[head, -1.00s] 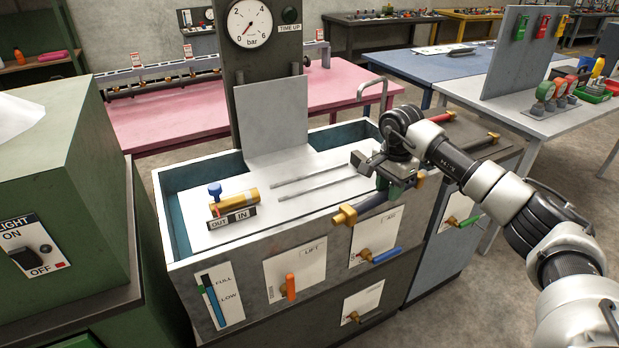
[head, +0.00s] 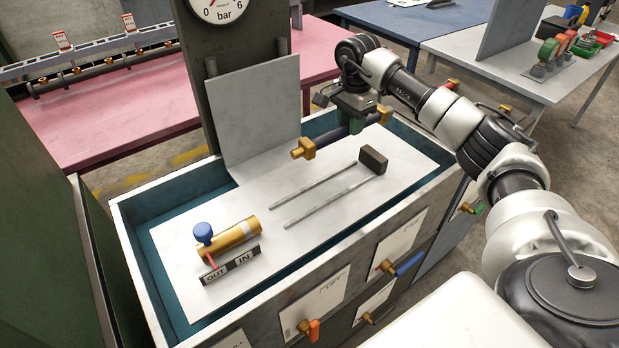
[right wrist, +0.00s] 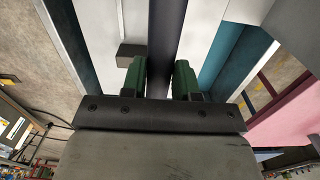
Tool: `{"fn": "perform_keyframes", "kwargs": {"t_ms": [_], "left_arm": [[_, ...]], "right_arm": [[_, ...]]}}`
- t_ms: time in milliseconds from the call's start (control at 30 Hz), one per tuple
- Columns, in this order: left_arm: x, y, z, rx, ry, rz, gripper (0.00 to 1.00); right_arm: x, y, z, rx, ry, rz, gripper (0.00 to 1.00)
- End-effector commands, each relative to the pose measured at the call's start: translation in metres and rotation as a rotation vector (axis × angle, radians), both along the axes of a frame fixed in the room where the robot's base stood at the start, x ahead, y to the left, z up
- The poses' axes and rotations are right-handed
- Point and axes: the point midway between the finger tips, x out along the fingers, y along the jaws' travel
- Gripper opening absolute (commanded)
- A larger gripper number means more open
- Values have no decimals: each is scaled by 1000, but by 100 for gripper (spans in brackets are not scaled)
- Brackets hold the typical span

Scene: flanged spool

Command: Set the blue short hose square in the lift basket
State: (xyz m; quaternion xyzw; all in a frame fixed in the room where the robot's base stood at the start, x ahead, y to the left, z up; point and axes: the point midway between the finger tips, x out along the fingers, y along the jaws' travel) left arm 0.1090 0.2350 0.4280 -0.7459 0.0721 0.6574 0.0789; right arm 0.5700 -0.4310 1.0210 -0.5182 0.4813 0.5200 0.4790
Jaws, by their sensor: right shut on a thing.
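The short hose (head: 331,137) is dark blue with a brass fitting at each end. My right gripper (head: 357,124) is shut on its middle, and the hose appears raised above the white platform, slanting across its back right part. In the right wrist view the hose (right wrist: 168,40) runs between the green fingers (right wrist: 160,78). The lift basket seems to be this white platform (head: 188,273) in the tank, with two thin rails (head: 322,196), a dark block (head: 373,160) at their right end and an upright back plate (head: 257,110). My left gripper is not in view.
A brass cylinder (head: 230,236) with a blue knob and an OUT/IN plate (head: 229,264) sits on the platform's left part. The tank walls (head: 135,245) surround the platform. A gauge post (head: 230,50) stands behind. The platform around the rails is clear.

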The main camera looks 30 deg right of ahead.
Motion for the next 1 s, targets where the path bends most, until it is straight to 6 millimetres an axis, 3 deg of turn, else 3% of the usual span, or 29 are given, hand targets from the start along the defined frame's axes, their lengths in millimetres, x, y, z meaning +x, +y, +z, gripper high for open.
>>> {"fn": "perform_keyframes", "kwargs": {"t_ms": [233, 500, 700, 1000], "left_arm": [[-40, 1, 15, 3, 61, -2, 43], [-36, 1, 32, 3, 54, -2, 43], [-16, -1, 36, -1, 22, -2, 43], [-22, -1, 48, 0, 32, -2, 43]], "right_arm": [[-18, 47, -26, 2, 4, 7, 0], [-34, 96, -58, 3, 2, 4, 0], [-38, 107, -68, 1, 0, 0, 0], [-38, 107, -103, 2, 2, 0, 0]]}}
